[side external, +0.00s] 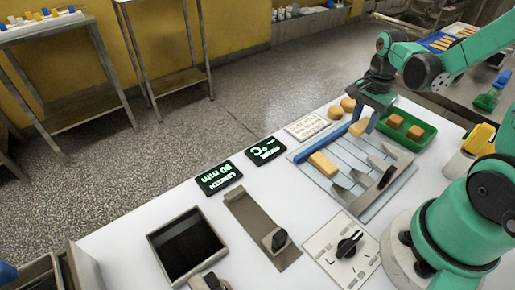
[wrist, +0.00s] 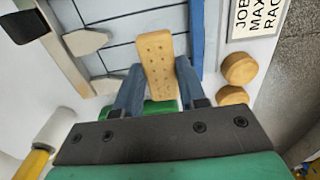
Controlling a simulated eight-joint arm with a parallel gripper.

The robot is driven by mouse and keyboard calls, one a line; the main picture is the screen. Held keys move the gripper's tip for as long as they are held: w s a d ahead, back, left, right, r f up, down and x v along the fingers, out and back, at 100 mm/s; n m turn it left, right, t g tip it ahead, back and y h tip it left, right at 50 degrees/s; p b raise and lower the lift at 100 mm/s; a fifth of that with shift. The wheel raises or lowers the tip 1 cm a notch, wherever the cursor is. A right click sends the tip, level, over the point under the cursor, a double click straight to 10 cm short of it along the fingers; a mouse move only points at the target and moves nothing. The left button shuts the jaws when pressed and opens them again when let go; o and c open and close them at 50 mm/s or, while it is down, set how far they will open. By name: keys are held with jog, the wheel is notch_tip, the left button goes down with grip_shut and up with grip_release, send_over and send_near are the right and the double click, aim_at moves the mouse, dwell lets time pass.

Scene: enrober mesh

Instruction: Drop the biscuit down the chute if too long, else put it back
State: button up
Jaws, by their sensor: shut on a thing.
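My gripper (side external: 364,118) is shut on a long, pale-brown biscuit (side external: 358,127) at the far end of the slotted rack (side external: 352,157). In the wrist view the biscuit (wrist: 159,62), dotted with small holes, sits between the blue fingers (wrist: 159,82). Whether its underside touches the rack cannot be told. A second long biscuit (side external: 322,163) lies on the rack near its left end. The length readout (side external: 218,177) glows green with a value in mm, upside down in the side view. A dark square opening in a metal frame (side external: 154,244), seemingly the chute, is at the front left.
A green tray (side external: 428,140) with biscuit pieces stands right of the rack. Round biscuits (wrist: 240,68) and a printed card (wrist: 258,17) lie beside it. A metal gauge with a black knob (side external: 247,213), a probe readout (side external: 265,151) and a dial panel (side external: 328,243) occupy the white table.

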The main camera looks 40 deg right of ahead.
aim_at(363, 124)
jog(key=shift+f, duration=1.65)
jog(key=shift+f, duration=0.1)
jog(key=o, duration=0.6)
jog(key=shift+o, duration=0.2)
